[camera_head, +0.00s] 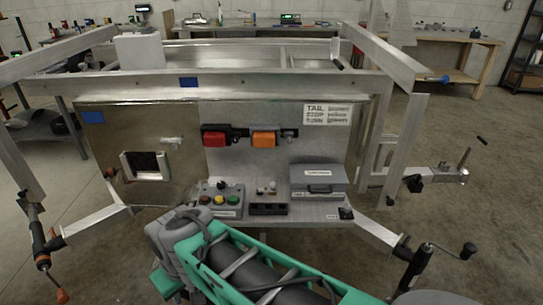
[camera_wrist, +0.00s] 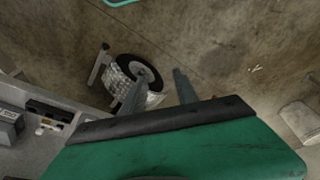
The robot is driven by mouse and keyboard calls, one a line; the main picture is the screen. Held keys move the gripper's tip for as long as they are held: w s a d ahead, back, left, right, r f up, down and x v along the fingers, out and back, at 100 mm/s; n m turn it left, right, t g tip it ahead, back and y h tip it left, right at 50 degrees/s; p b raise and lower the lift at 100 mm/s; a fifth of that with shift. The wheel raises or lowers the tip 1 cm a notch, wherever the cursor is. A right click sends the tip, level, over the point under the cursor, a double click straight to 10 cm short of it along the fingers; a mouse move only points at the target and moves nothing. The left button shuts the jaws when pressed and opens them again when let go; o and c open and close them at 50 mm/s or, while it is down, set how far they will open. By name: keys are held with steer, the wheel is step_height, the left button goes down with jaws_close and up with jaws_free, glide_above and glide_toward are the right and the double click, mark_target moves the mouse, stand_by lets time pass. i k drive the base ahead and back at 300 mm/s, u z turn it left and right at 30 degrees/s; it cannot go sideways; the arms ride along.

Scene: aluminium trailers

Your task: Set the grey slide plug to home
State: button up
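I cannot tell for sure which part is the grey slide plug. A small pale fitting (camera_head: 266,187) stands on the trailer shelf behind a black socket block (camera_head: 268,209), and a small grey latch-like piece (camera_head: 172,141) sits on the metal panel at the left. The socket block also shows at the left of the wrist view (camera_wrist: 48,109). My gripper (camera_wrist: 159,77) shows two grey fingers spread apart with nothing between them. It points at the floor beside a wheel, away from the shelf. In the head view my green arm fills the bottom, and the gripper itself is not seen.
A button box (camera_head: 220,199) and a grey lidded case (camera_head: 318,179) stand on the shelf. Red (camera_head: 216,136) and orange (camera_head: 264,139) lamps are above. Trailer rails and a jack handle (camera_head: 468,250) surround the area. A wheel (camera_wrist: 139,71) lies near my fingers.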

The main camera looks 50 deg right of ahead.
mark_target(288, 136)
steer(key=u, duration=1.65)
steer(key=k, duration=0.75)
steer(key=z, duration=0.6)
